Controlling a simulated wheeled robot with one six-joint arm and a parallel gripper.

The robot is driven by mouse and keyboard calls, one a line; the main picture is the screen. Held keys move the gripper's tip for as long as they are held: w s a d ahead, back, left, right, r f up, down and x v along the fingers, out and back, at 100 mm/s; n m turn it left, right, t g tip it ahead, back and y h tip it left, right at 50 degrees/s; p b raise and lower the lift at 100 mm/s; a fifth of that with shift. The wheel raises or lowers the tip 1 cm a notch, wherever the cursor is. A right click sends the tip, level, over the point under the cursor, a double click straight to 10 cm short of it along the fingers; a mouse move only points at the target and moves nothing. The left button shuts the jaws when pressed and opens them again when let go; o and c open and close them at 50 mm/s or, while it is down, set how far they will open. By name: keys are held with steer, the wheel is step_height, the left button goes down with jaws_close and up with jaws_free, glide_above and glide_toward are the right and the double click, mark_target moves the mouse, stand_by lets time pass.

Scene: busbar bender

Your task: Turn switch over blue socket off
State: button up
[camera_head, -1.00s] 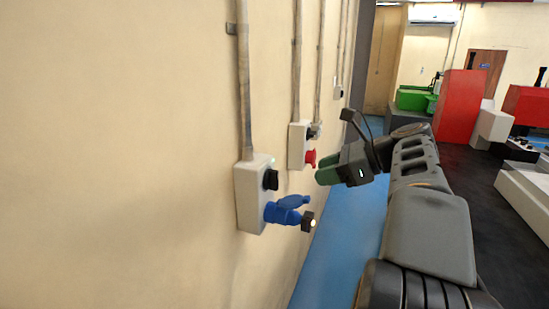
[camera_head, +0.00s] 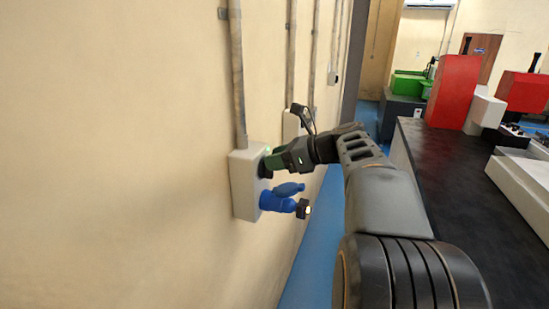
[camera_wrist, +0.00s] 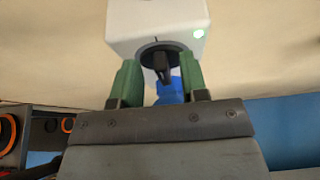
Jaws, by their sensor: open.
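The white switch box (camera_head: 243,190) is on the wall, and the blue socket (camera_head: 280,200) with its plug sticks out of its lower front. My gripper (camera_head: 270,162) is at the upper front of the box, above the blue socket, and partly hides the black switch there. In the wrist view the black rotary switch (camera_wrist: 160,62) sits between the two green fingertips of my gripper (camera_wrist: 160,82), with a gap on each side. The fingers are open. A green light (camera_wrist: 199,34) glows on the box. The blue socket (camera_wrist: 168,92) shows behind the switch, partly hidden.
A second switch box (camera_head: 291,125) is farther along the wall, mostly hidden by my arm. Conduits (camera_head: 238,80) run up the wall. A dark worktable (camera_head: 450,165) and red machines (camera_head: 455,90) stand to the right. Blue floor (camera_head: 318,235) lies between wall and table.

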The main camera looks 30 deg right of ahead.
steer(key=shift+w+a+f, duration=0.15)
steer(key=shift+w+a, duration=0.1)
jaws_close()
stand_by(0.3)
